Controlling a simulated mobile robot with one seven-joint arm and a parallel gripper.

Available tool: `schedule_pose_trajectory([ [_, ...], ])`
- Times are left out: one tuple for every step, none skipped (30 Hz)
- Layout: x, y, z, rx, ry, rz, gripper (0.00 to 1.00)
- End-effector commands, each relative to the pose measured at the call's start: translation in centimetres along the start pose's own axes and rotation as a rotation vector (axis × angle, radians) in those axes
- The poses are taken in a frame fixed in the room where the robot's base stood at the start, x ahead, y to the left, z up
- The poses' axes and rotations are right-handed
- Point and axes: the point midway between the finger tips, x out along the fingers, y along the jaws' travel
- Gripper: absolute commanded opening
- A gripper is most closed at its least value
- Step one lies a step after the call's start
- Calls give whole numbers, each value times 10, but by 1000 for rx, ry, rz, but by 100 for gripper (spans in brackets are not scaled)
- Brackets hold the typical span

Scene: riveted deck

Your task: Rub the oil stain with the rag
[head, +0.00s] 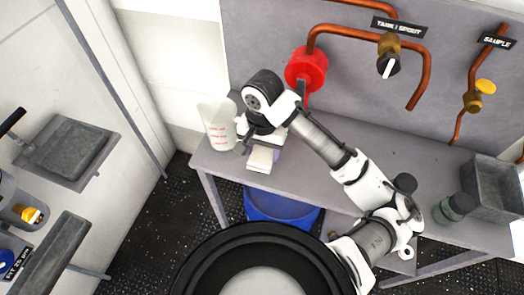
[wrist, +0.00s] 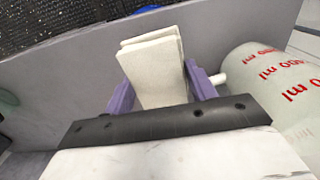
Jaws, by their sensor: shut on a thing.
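The rag (head: 260,160) is a folded off-white cloth at the front edge of the grey bench, near its left end. My gripper (head: 257,151) is shut on it, with the arm reaching in from the right. In the wrist view the rag (wrist: 155,68) sits between the two purple fingers of my gripper (wrist: 160,90), its layers stacked. I cannot tell whether the rag touches the bench top. I see no oil stain in either view; my arm and gripper cover part of the bench.
A measuring beaker with red marks (head: 217,125) stands just left of my gripper and close to it in the wrist view (wrist: 268,95). A blue bin (head: 282,208) is below; a grey tray (head: 492,187) and dark jar (head: 458,206) stand right.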

Motion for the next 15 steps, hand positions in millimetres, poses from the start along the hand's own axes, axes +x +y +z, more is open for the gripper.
schedule_pose_trajectory([
  [-6,0,0,-1,3,2,34],
  [-9,0,0,0,3,2,34],
  [-12,0,0,-1,3,1,34],
  [-14,0,0,0,3,2,34],
  [-16,0,0,0,3,2,34],
  [-16,0,0,0,2,1,34],
  [-17,0,0,0,2,1,34],
  [-17,0,0,0,1,1,34],
  [-17,0,0,0,1,1,34],
  [-17,0,0,1,1,1,34],
  [-17,0,0,1,1,1,34],
  [-17,0,0,1,1,1,34],
  [-17,0,0,1,1,1,34],
  [-17,0,0,1,2,1,34],
  [-19,0,0,1,2,1,34],
])
